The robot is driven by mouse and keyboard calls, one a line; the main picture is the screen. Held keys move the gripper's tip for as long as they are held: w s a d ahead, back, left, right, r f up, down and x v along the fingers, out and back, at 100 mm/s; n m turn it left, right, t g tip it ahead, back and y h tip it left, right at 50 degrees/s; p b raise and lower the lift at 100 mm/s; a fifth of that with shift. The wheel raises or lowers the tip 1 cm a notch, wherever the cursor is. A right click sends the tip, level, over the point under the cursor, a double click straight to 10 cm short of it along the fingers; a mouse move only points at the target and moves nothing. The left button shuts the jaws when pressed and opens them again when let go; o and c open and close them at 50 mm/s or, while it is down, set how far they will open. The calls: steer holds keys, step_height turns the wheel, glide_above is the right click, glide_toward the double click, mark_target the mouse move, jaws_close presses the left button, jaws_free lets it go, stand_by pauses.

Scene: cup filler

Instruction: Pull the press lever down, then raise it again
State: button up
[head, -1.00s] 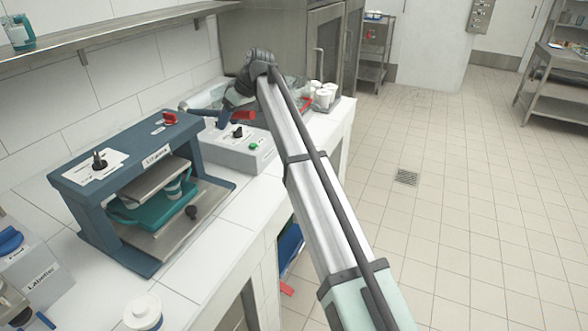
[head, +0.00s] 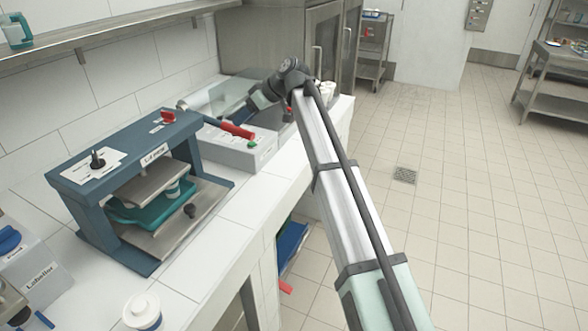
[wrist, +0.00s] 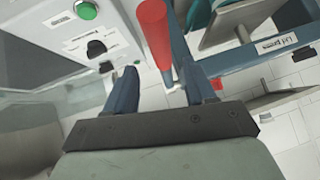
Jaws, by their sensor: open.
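The press lever has a red handle (head: 237,130) and stretches over the grey control box (head: 238,150) on the counter in the head view. The red handle (wrist: 155,35) also shows in the wrist view, running down from the top edge. In the head view my gripper's fingers are hard to make out behind the handle.
A blue press frame (head: 90,188) with a teal tray (head: 150,212) stands in front of the control box. A green button (wrist: 87,10) sits on the box. A white lidded tub (head: 142,310) is at the near counter edge.

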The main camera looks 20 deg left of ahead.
steer(key=w+d+m+t+h, duration=0.1)
steer(key=w+d+m+t, duration=0.15)
steer(key=d+m, duration=0.5)
steer(key=d+f+m+t+h, duration=0.1)
steer(key=d+f, duration=0.2)
steer(key=f, duration=0.4)
steer(key=s+d+f+m+h, duration=0.1)
steer(key=d+f, duration=0.3)
steer(key=f, duration=0.4)
steer(key=shift+s+d+f+t, duration=0.2)
steer(key=shift+s+d+t, duration=0.05)
steer(key=shift+d+t, duration=0.1)
